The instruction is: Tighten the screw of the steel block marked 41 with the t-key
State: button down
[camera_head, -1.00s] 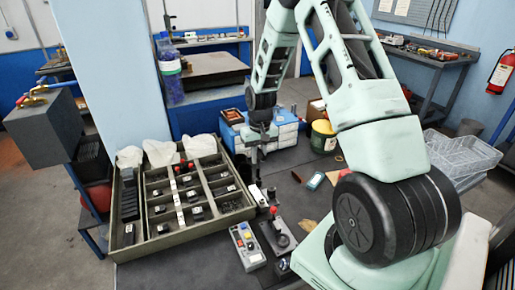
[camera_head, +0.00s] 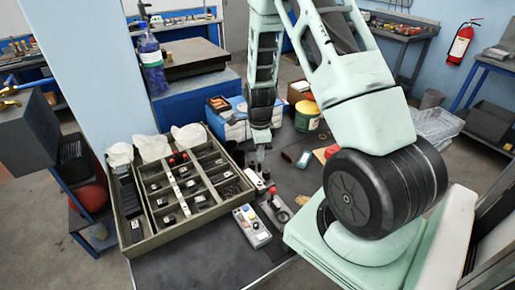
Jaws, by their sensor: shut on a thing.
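My gripper (camera_head: 260,152) is at the end of the arm, just beyond the right side of the compartment tray and above the dark bench top. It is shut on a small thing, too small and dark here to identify. Small blocks (camera_head: 256,180) with pale and dark faces stand on the bench just below the gripper. Several dark blocks with white labels, such as one block (camera_head: 168,220), sit in the tray. Their numbers cannot be read, so I cannot tell which is marked 41. I cannot make out the t-key for certain.
The tray (camera_head: 193,237) fills the bench's left part. Right of it lie a grey control box (camera_head: 252,227) with buttons and a dark fixture (camera_head: 274,211) with a red part beside it. A blue-and-white box (camera_head: 228,124) and a yellow-green tub (camera_head: 307,118) stand behind. The front bench top is bare.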

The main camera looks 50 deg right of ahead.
aim_at(260, 164)
jog(key=shift+f+b, duration=1.95)
jog(key=shift+f, duration=0.6)
jog(key=shift+f+b, duration=0.5)
jog(key=shift+f, duration=0.25)
